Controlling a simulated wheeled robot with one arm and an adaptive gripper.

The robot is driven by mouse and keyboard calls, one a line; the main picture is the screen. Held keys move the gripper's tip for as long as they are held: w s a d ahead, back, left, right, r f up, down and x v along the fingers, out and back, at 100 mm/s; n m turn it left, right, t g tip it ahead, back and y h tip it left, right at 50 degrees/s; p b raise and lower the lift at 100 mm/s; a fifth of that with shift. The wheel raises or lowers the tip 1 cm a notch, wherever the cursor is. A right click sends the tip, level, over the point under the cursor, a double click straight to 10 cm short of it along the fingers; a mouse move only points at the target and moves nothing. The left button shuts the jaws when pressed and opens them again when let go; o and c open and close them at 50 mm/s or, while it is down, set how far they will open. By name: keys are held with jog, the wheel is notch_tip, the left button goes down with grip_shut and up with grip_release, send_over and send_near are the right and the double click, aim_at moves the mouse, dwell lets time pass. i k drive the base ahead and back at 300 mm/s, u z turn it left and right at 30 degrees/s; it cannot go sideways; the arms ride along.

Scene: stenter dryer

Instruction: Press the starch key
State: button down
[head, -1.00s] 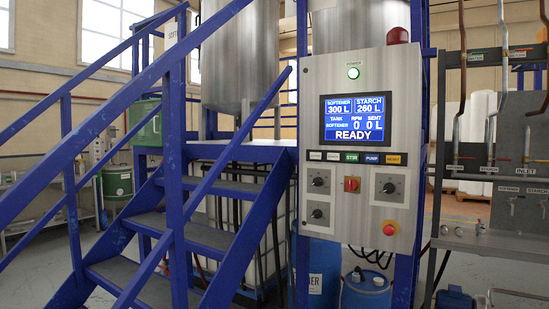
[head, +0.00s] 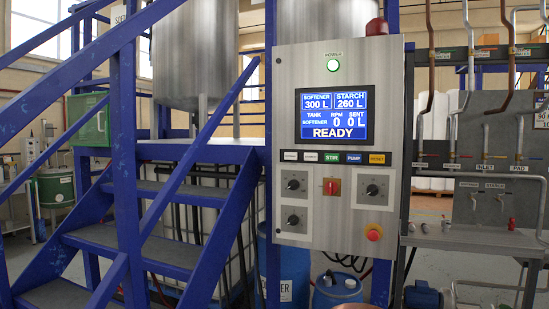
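The grey control panel (head: 322,215) stands upright in the head view, right of centre. Its screen (head: 334,115) reads softener 300 L, starch 260 L, tank softener, 0 RPM, 0 L sent, and READY. Below the screen is a row of keys: two pale keys at the left, then the green STIR key (head: 332,158), the blue PUMP key (head: 354,158) and the yellow RESET key (head: 377,159). The second pale key (head: 311,157) seems to be the starch key, but its lettering is too small to read surely.
Blue stairs (head: 130,235) with railings stand left of the panel. A red emergency button (head: 373,232) sits low on the panel. A blue drum (head: 338,290) stands beneath it. A pipe rack with a metal bench (head: 470,238) is at the right.

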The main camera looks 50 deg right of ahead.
aim_at(308, 156)
jog(key=z, duration=0.3)
jog(key=i, duration=0.75)
jog(key=z, duration=1.05)
jog(key=i, duration=0.4)
jog(key=z, duration=0.4)
